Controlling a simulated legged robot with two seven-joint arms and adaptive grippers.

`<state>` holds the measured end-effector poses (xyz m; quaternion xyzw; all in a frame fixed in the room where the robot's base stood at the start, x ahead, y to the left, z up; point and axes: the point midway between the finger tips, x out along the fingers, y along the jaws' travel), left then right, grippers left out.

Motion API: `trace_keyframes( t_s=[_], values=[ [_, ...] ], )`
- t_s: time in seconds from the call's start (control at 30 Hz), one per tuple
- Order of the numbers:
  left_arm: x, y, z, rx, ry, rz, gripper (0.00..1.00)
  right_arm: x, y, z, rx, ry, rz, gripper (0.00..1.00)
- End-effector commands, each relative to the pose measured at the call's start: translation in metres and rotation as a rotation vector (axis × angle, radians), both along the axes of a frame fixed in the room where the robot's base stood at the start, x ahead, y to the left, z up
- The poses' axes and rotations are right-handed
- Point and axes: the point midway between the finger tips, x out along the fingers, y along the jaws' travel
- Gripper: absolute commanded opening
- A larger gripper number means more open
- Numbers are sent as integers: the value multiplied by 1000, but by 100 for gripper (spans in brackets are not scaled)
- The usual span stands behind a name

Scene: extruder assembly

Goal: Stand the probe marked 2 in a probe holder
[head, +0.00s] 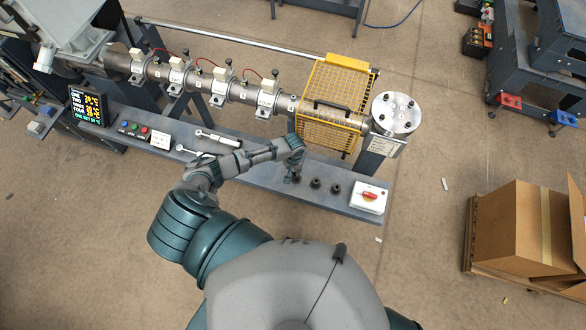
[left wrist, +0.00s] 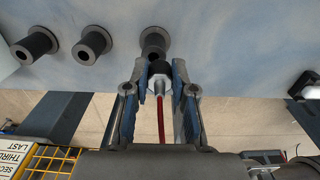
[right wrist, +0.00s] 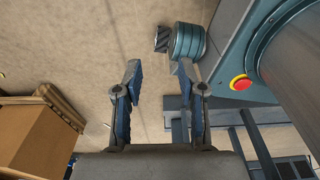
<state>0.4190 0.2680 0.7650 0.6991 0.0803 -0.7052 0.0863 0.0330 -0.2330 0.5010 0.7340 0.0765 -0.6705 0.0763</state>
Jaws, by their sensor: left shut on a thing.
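My left gripper (head: 293,172) is over the shelf by the row of dark probe holders. In the left wrist view its fingers (left wrist: 160,88) are closed on a probe (left wrist: 159,72) with a dark and pale head and a red cable. The probe lines up with one dark round holder (left wrist: 154,40); I cannot tell whether its hidden end is inside it. Two other holders (left wrist: 92,43) (left wrist: 36,45) are empty. They also show in the head view (head: 315,184) (head: 335,189). No number is readable on the held probe. My right gripper (right wrist: 155,85) is open and empty.
Two pale probes (head: 217,138) (head: 192,152) lie on the shelf (head: 250,178) to the left. A switch box with a red knob (head: 369,196) sits at its right end. The yellow mesh guard (head: 328,118) stands behind the holders. A cardboard box (head: 520,235) is at right.

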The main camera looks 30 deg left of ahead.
Motion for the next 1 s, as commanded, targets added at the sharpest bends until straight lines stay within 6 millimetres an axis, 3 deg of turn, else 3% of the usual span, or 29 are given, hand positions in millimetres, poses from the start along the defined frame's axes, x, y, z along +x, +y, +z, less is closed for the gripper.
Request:
trace_keyframes(
  t_s=[0.4,0.8,1.0],
  values=[
    [0,1,0,-3,-1,0,0,0,-19,6,-22,-1,-1,40],
    [0,-2,-1,2,-1,0,0,0,1,8,1,0,-4,40],
    [0,-4,0,3,0,0,0,0,-2,9,-2,0,-1,40]
  ],
)
